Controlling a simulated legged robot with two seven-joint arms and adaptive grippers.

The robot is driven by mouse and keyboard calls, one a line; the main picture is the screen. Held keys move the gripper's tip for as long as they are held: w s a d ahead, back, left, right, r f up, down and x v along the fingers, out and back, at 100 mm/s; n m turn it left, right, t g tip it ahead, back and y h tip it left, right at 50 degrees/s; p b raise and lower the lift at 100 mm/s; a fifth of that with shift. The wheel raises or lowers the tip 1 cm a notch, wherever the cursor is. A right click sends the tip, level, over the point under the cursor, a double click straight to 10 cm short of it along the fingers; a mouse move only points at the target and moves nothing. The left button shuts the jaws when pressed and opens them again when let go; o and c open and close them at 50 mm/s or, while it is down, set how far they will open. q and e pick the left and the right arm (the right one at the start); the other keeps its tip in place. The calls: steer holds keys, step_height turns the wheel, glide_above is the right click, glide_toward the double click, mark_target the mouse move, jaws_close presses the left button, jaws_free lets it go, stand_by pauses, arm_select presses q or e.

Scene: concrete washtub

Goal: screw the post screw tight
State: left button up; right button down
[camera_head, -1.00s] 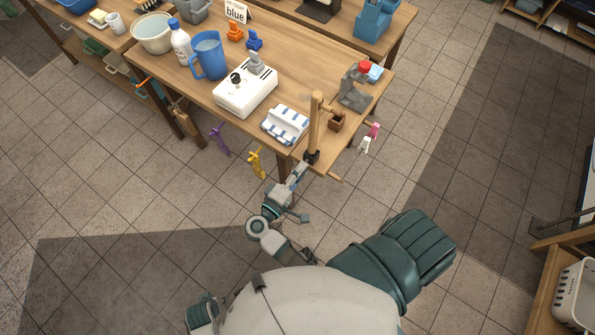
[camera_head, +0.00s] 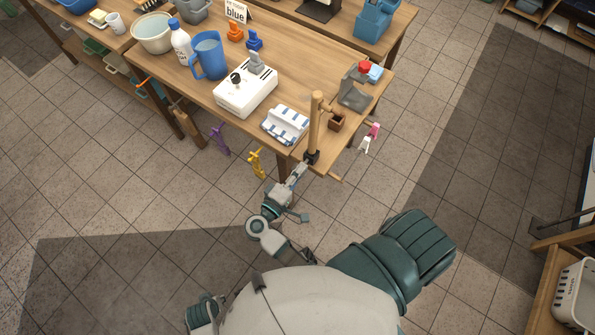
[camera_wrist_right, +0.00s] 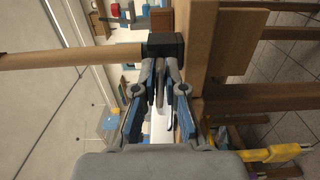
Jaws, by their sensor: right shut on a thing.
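The wooden post (camera_head: 316,118) stands upright at the front corner of the table, in a black holder (camera_head: 311,157). In the right wrist view, the post (camera_wrist_right: 75,58) lies sideways and meets the black holder (camera_wrist_right: 165,46). My right gripper (camera_head: 303,169) reaches up to the holder from the front. In the wrist view, its fingers (camera_wrist_right: 160,75) are closed around the slim, greyish post screw (camera_wrist_right: 160,88) just beside the holder. The fingers cover part of the screw, and its thread is hidden. I cannot tell how far it is in. My left gripper does not show.
Yellow (camera_head: 256,163) and purple (camera_head: 219,138) clips hang at the front edge.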

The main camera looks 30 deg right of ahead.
steer(key=c, duration=1.3)
jaws_free()
steer(key=shift+f, duration=0.1)
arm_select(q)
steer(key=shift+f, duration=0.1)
